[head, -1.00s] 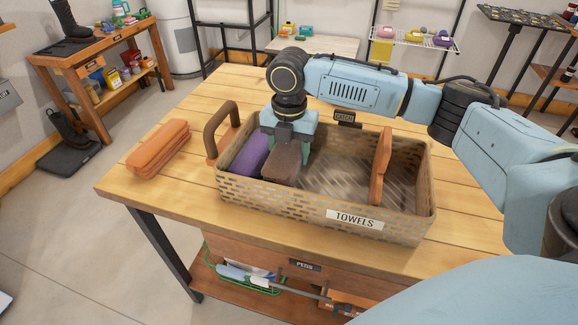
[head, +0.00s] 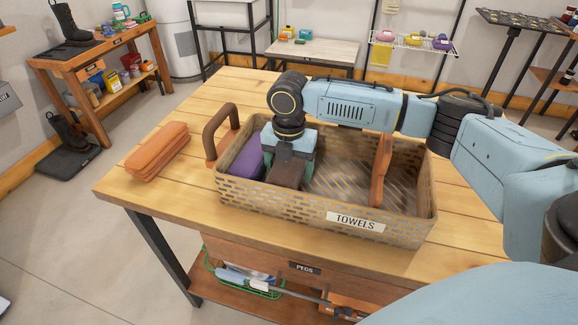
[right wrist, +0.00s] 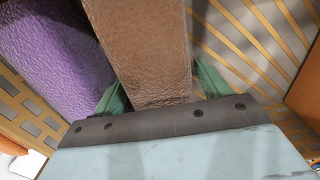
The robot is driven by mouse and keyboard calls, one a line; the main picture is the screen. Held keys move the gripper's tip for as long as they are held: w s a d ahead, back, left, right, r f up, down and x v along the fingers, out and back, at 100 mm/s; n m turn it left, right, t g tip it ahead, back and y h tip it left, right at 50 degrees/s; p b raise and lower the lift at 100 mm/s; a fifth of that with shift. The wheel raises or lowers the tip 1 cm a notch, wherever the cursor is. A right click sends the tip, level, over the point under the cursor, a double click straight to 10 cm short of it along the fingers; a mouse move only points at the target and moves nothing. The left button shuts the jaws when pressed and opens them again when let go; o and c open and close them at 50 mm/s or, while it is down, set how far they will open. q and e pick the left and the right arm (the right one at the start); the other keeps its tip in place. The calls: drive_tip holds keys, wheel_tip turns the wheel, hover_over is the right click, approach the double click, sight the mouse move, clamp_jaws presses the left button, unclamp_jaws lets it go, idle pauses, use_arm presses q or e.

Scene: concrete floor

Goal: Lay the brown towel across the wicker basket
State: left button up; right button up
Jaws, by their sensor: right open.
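The wicker basket (head: 285,203) with a "TOWELS" label stands on the wooden table. The brown towel (head: 285,172) is inside its left part, beside a rolled purple towel (head: 247,161). My right gripper (head: 291,167) points down into the basket with its jaws open. In the right wrist view, the brown towel (right wrist: 152,45) lies between the two green fingers, and the purple towel (right wrist: 52,60) is to its left. The towel's underside is hidden, so I cannot tell if it touches the basket floor. My left gripper is out of view.
A folded orange towel (head: 158,151) lies on the table (head: 130,192) left of the basket.

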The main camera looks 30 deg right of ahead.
drive_tip(key=shift+r, duration=0.35)
wheel_tip(320, 180, up, 11)
drive_tip(key=shift+f+p, duration=0.15)
drive_tip(key=shift+p, duration=0.95)
drive_tip(key=shift+r, duration=0.45)
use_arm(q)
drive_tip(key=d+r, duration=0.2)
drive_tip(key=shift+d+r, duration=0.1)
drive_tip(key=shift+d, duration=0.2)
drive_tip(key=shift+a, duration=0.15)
